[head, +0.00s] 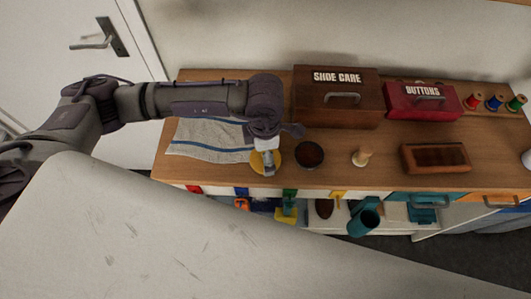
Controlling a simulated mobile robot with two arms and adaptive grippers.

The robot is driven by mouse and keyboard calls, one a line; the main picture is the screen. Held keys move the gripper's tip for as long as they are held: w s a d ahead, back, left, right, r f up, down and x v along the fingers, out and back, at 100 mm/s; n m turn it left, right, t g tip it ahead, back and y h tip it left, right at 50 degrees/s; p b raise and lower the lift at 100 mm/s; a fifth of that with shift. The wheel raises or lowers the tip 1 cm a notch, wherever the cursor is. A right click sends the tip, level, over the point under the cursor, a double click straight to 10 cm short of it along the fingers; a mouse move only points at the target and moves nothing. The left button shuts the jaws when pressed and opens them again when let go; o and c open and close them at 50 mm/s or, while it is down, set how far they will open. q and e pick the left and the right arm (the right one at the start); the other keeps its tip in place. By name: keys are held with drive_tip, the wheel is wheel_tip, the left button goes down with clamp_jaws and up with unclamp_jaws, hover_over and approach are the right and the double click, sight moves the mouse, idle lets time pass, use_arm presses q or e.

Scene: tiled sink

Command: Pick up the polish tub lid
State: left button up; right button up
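A round yellow lid (257,167) lies on the wooden counter, at the front edge of the striped cloth. My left gripper (266,164) points down right over the lid, with its fingertips at or just above it. The fingers overlap the lid in this view, so I cannot tell whether they touch it or how far apart they are. An open round tub with dark reddish-brown contents (309,155) stands just to the right of the lid. My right gripper is not in view.
A striped cloth (205,140) lies left. A SHOE CARE box (335,105) and red BUTTONS box (420,104) stand behind. A small wooden-handled item (362,157) and a brush or wooden tray (435,158) are right. Thread spools (495,102) stand far right. Open drawers show below.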

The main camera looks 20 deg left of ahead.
use_arm(q)
drive_tip(key=shift+f, duration=0.75)
drive_tip(key=shift+s, duration=0.1)
drive_tip(key=c, duration=1.2)
drive_tip(key=shift+s, duration=0.15)
drive_tip(key=c, duration=0.5)
